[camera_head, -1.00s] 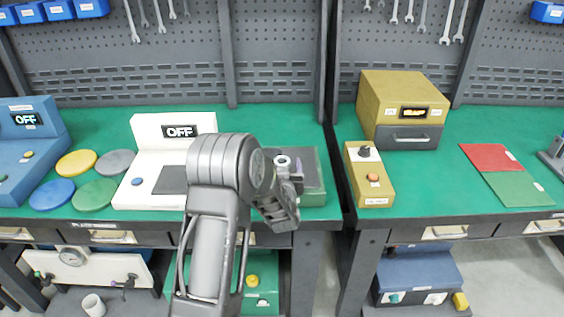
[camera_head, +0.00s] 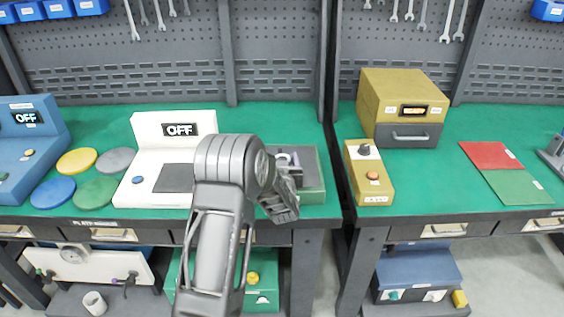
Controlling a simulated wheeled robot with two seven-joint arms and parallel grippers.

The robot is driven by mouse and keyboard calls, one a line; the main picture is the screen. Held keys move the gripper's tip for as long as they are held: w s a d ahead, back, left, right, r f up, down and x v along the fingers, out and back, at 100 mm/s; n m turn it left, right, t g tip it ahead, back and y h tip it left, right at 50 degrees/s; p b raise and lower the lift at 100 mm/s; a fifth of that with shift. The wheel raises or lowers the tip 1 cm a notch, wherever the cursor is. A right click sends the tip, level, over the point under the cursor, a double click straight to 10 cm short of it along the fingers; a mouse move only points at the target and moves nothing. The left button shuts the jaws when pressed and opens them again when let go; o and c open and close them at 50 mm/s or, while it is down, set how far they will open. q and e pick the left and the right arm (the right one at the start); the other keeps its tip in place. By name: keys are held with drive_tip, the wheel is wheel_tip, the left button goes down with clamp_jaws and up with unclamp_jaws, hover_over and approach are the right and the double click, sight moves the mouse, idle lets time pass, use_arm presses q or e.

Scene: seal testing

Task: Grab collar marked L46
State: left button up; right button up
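My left arm comes up from the bottom centre and bends to the right over the workbench. Its gripper (camera_head: 287,178) is over the green device (camera_head: 313,185) with a dark top, at the right end of the left bench. A small pale ring-like part (camera_head: 284,159), perhaps the collar, shows right beside the gripper and is partly hidden. I cannot read an L46 mark on it. I cannot tell whether the fingers are open or shut on it. My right gripper is not in view.
A white device reading OFF (camera_head: 180,130) stands left of the arm, with coloured discs (camera_head: 78,161) farther left. A yellow control box (camera_head: 369,175), a yellow oven-like box (camera_head: 404,100) and a red-green mat (camera_head: 505,175) are on the right bench (camera_head: 440,185).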

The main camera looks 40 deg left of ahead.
sight(282, 159)
use_arm(q)
clamp_jaws()
idle(0.5)
drive_tip(key=shift+r, duration=0.2)
wheel_tip(282, 159, up, 10)
drive_tip(key=shift+f+b, duration=0.1)
drive_tip(key=shift+b, duration=0.25)
idle(0.5)
